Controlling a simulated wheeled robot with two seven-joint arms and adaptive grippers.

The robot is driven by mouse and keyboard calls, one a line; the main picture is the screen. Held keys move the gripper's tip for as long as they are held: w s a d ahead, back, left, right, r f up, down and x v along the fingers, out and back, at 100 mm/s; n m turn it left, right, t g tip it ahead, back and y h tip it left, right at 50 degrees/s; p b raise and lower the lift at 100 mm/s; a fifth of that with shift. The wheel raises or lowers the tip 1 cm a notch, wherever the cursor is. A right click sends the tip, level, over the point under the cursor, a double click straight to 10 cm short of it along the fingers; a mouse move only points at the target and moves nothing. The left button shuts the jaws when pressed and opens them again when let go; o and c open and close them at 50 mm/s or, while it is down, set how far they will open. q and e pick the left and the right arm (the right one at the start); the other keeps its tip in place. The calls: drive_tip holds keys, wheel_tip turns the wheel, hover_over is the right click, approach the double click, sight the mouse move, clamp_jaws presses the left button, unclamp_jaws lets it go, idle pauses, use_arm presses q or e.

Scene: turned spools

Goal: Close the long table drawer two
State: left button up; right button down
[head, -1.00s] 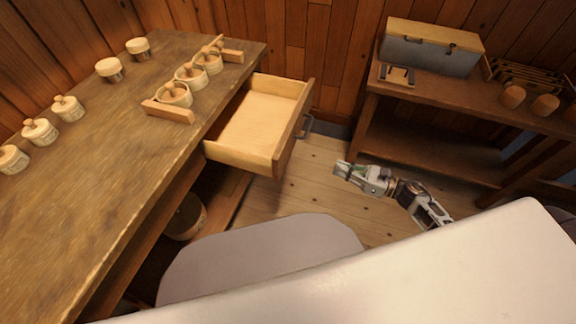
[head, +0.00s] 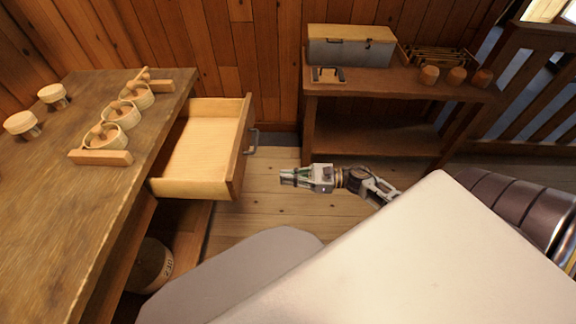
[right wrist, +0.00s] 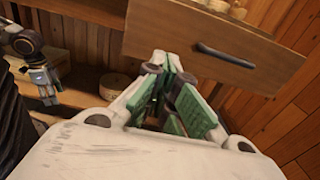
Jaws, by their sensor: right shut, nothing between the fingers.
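The long table drawer (head: 197,150) is pulled out of the long table (head: 60,170) at its right side, with its pale, empty inside showing. Its brown front (head: 240,152) carries a dark handle (head: 252,142). My right gripper (head: 285,177) is shut and empty, to the right of and in front of the drawer front, apart from the handle in the picture. In the right wrist view the closed fingertips (right wrist: 168,62) overlap the drawer front (right wrist: 180,35), with the handle (right wrist: 225,55) to their right. My left gripper (right wrist: 48,98) shows small at the left there; its finger gap is unclear.
Wooden racks with round spools (head: 107,136) and loose spools (head: 22,124) stand on the long table. A basket (head: 150,268) sits below it. A side table (head: 375,90) holds a grey box (head: 350,47) and pots (head: 429,75). Bare floor (head: 270,205) lies between the tables.

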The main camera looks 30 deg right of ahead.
approach(241, 176)
drive_tip(key=x, duration=0.4)
drive_tip(key=shift+w+a, duration=0.2)
drive_tip(key=shift+a, duration=0.1)
drive_tip(key=shift+x, duration=1.2)
drive_tip(key=shift+a, duration=0.1)
